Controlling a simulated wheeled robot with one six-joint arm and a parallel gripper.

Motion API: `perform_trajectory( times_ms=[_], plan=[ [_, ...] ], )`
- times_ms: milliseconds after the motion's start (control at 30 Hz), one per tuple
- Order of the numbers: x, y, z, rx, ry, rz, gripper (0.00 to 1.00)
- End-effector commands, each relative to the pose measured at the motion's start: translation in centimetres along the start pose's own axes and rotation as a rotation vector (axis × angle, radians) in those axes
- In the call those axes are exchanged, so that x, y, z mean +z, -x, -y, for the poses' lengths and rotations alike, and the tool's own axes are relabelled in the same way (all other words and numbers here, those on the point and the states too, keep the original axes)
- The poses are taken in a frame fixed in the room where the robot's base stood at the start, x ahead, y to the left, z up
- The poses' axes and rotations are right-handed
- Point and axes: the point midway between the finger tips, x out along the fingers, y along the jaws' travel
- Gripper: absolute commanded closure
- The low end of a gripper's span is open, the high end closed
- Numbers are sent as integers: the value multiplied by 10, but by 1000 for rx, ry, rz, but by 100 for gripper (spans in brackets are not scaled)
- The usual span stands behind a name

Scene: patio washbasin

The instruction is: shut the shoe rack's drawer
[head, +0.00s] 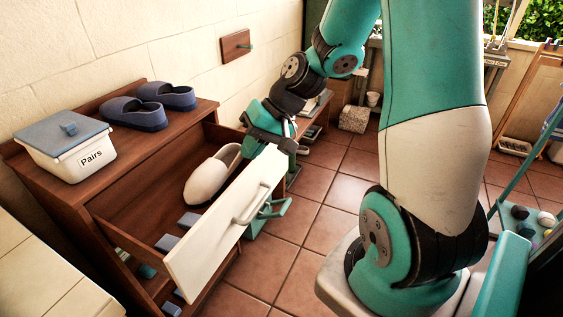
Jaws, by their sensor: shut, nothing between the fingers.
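The shoe rack (150,107) is brown wood and stands against the left wall. Its drawer is pulled out, and its cream front (205,258) with a bar handle (246,201) faces lower right. A pale slip-on shoe (207,180) lies inside the drawer. My arm reaches over to the far right end of the drawer front. My gripper (291,170) is low beside that end and looks shut and empty. Part of it is hidden behind the front, and I cannot tell whether it touches the drawer.
A white "Pairs" box (75,155) with a blue lid and a pair of blue slippers (150,107) stand on the rack top. A teal shape (271,211) shows below the front's edge, partly hidden. Tiled floor (300,265) is open to the right of the drawer.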

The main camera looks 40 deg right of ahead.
Motion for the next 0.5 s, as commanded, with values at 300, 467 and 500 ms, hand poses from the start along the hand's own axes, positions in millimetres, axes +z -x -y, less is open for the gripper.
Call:
perform_trajectory(
  times_ms=[300,467,500],
  plan=[
    [-38,24,-197,-110,-609,-370,100],
    [-34,28,-233,-131,-715,-449,100],
    [-34,28,-236,-133,-725,-456,100]
  ],
)
